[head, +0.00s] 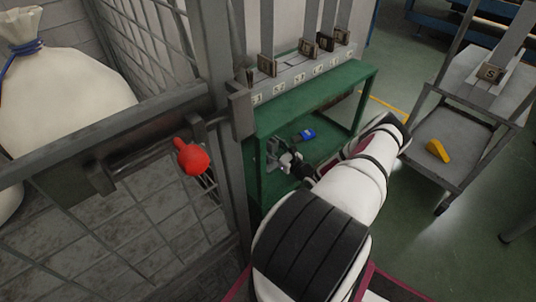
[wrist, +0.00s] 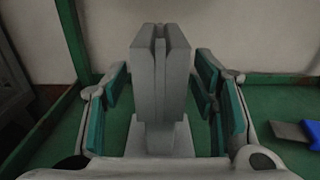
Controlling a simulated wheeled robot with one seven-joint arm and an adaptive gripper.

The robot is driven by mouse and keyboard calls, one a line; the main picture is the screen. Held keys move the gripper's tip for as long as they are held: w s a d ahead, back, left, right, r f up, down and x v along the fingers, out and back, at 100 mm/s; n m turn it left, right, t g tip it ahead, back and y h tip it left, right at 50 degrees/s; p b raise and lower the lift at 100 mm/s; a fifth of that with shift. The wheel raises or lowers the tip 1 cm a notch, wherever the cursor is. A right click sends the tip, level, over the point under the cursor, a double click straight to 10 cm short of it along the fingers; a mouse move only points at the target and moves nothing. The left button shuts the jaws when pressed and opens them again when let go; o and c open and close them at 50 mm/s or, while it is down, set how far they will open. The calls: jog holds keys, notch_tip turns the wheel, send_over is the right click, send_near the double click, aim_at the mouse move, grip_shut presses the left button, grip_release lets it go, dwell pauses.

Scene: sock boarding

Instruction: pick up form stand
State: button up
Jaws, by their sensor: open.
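A grey form stand (wrist: 158,92) with a slotted upright block on a narrower foot stands upright on the green bench's lower shelf. In the wrist view it rises between the two teal-padded fingers of my gripper (wrist: 160,74). The fingers are open, with a gap visible on both sides of the block, and the gripper holds nothing. In the head view my gripper (head: 287,161) reaches in over the lower shelf, and the stand is hard to make out beside it.
A blue-handled tool (head: 306,134) lies on the shelf, right of the stand. Above is a numbered rack (head: 305,78) with tagged upright forms. A wire cage with a red knob (head: 191,157) is at left. A cart (head: 462,140) bearing a yellow object (head: 437,150) is at right.

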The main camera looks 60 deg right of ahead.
jog(key=shift+x, duration=1)
grip_shut()
jog(key=shift+r, duration=0.15)
